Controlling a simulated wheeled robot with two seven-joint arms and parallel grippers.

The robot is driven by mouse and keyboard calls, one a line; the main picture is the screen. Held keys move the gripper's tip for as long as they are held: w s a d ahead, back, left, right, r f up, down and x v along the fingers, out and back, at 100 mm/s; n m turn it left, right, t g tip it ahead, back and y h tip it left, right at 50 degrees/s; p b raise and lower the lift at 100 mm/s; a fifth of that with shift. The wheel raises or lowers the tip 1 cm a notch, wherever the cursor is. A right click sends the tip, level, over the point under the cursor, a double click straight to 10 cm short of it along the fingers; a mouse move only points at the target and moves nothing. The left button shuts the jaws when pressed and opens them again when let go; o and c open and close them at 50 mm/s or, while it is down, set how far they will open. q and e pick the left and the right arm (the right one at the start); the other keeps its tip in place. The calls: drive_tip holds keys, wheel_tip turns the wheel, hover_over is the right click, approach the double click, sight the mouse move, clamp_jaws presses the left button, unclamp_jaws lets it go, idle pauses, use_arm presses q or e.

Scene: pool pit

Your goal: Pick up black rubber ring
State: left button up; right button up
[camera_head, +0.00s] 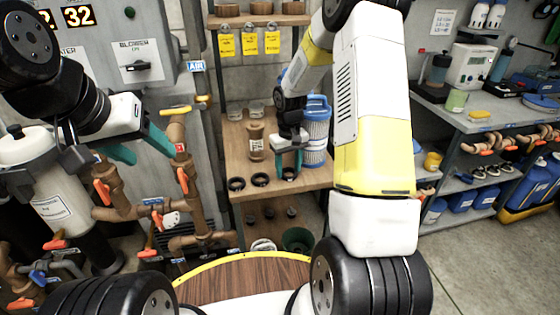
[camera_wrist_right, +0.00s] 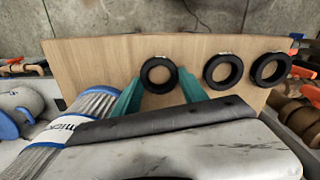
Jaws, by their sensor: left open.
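Three black rubber rings lie in a row on a wooden shelf board (camera_head: 240,208). In the right wrist view, one ring (camera_wrist_right: 143,75) lies between the spread teal fingertips of my right gripper (camera_wrist_right: 160,84). The middle ring (camera_wrist_right: 208,71) and the far ring (camera_wrist_right: 256,70) lie to the right of the fingers. In the head view my right gripper (camera_head: 289,168) points down over the rightmost ring; the other two, the left ring (camera_head: 236,189) and middle ring (camera_head: 260,186), are beside it. My left gripper (camera_head: 140,148) is open and empty near the pipes.
A blue-capped filter cartridge (camera_head: 316,130) stands close to my right gripper; it also shows in the right wrist view (camera_wrist_right: 85,115). A brown cylinder (camera_head: 255,143) stands behind the rings. Brown pipes (camera_head: 183,150) are on the left. A workbench (camera_head: 470,122) with equipment is on the right.

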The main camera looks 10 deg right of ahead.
drive_tip(key=c, duration=0.7)
